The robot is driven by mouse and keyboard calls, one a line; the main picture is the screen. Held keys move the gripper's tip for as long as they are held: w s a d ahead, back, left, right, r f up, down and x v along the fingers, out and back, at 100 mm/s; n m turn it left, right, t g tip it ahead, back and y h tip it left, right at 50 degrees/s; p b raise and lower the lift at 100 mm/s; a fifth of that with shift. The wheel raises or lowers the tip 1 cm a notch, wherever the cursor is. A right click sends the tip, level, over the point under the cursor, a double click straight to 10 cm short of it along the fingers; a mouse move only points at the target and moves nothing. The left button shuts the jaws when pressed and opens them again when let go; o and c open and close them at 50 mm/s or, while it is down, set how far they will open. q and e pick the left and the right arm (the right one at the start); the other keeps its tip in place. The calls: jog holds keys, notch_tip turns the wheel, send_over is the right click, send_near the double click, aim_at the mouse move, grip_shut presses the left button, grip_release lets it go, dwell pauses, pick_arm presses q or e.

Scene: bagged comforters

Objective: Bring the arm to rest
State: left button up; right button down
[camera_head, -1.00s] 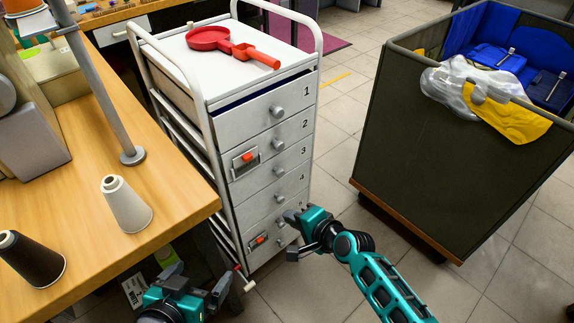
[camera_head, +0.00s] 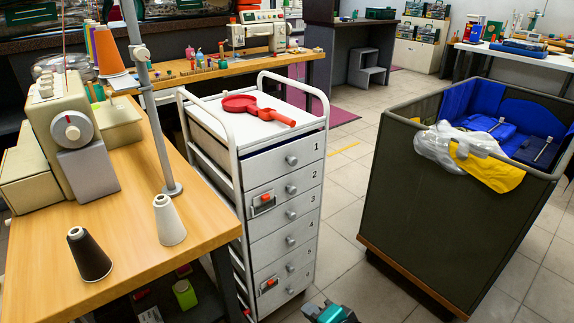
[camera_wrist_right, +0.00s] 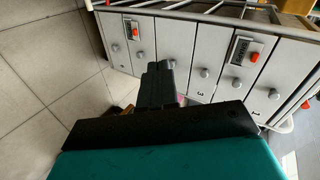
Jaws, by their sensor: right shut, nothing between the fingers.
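My right gripper (camera_head: 328,314) shows at the bottom edge of the head view, low in front of the white drawer cart (camera_head: 288,228). Only a small part of it is in that view. In the right wrist view its dark fingers (camera_wrist_right: 160,85) are together with nothing between them. They point toward the numbered drawer fronts (camera_wrist_right: 205,60) and appear apart from them. My left gripper is outside the head view.
A wooden table (camera_head: 125,195) with thread cones is at left. A red scoop-like tool (camera_head: 258,108) lies on the cart. Tiled floor shows between cart and bin.

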pick_arm(q)
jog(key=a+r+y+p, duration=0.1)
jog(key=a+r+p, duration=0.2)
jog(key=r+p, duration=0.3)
jog(key=p, duration=0.2)
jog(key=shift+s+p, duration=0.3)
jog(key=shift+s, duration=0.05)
pick_arm(e)
jog(key=s+d+r+n+t+h, duration=0.1)
jog(key=s+d+r+n+h, duration=0.3)
jog(key=s+d+r+n, duration=0.7)
jog(key=s+d, duration=0.1)
jog(key=s, duration=0.2)
jog(key=shift+r+h, duration=0.2)
jog(key=shift+h, duration=0.2)
